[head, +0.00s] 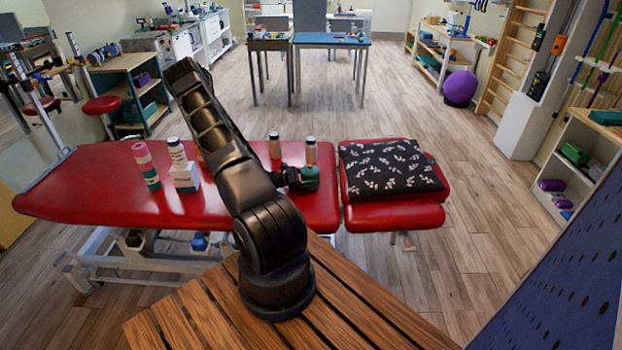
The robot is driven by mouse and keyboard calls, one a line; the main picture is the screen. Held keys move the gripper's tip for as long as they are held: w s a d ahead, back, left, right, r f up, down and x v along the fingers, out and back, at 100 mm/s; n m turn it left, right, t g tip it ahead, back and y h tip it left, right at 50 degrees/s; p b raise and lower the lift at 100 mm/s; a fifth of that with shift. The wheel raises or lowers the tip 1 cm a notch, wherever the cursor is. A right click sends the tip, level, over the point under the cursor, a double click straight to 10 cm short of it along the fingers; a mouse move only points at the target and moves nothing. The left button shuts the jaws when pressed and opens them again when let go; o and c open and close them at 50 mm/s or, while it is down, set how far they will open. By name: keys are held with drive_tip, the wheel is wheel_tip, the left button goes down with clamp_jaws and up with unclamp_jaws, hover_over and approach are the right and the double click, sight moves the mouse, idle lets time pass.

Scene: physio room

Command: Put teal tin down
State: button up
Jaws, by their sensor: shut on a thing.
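My gripper (294,178) is shut on the teal tin (311,178), a small dark teal thing at its tip. The tin is at the right part of the red treatment table (90,190), near the gap before the headrest section. I cannot tell whether the tin touches the red surface or hangs just above it. The gripper hides part of the tin's left side.
Two small bottles, left (274,146) and right (310,151), stand just behind the tin. A striped roll (147,166), a bottle (177,154) and a white box (185,179) are further left. A black leaf-patterned cushion (390,168) lies to the right.

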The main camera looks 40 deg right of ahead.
drive_tip(key=shift+f, duration=0.35)
drive_tip(key=shift+f, duration=0.1)
drive_tip(key=o, duration=1.1)
drive_tip(key=shift+c, duration=0.2)
